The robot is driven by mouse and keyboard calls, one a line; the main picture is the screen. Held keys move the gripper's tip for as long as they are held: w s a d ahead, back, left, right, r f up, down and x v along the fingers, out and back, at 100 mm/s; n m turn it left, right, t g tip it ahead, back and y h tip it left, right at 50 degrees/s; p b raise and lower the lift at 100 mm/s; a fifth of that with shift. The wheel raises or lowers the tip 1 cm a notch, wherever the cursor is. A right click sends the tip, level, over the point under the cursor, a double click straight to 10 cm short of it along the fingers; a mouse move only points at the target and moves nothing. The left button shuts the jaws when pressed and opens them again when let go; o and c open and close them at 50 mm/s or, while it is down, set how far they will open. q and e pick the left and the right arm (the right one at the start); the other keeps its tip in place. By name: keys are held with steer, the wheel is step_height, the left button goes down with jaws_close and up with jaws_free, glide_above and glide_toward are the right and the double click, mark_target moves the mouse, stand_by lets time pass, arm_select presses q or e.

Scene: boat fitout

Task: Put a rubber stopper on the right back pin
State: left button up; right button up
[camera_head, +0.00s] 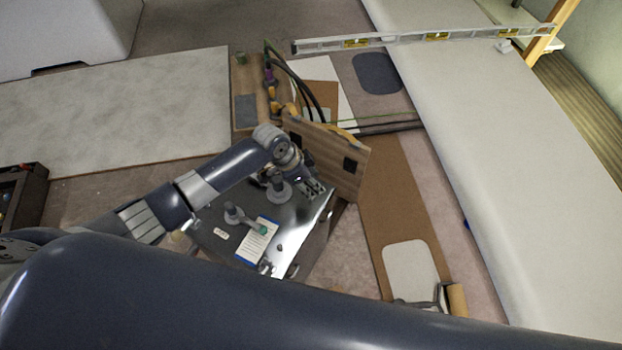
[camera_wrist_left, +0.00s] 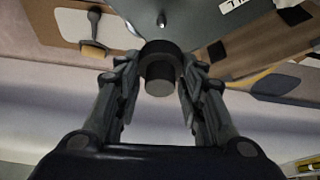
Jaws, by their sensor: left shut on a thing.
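My left gripper (camera_head: 314,187) is above the far right part of a shiny metal-topped box (camera_head: 210,230). In the left wrist view, my left gripper (camera_wrist_left: 157,75) is shut on a dark rubber stopper (camera_wrist_left: 160,84), which has a wide rim and a narrower round end. A small metal pin (camera_wrist_left: 161,20) stands on the grey surface beyond the stopper, apart from it in the picture. I cannot tell how high the stopper is above the surface. In the head view the fingers hide the stopper and the spot below it. My right gripper is not in view.
A grey round-based fitting (camera_head: 279,193) stands close left of the gripper. Another grey piece (camera_head: 233,213) and a printed card (camera_head: 257,241) are nearer. A wooden panel (camera_head: 340,165) stands upright close behind and right. A spirit level (camera_head: 400,39) lies farther back.

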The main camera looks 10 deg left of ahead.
arm_select(q)
step_height(320, 180, down, 5)
steer(key=b, duration=0.5)
steer(key=shift+f, duration=0.2)
steer(key=shift+r, duration=0.15)
steer(key=shift+s, duration=0.1)
steer(key=shift+p, duration=0.4)
steer(key=shift+f, duration=0.3)
steer(key=shift+f+b, duration=0.35)
steer(key=shift+b, duration=0.05)
steer(key=shift+f, duration=0.1)
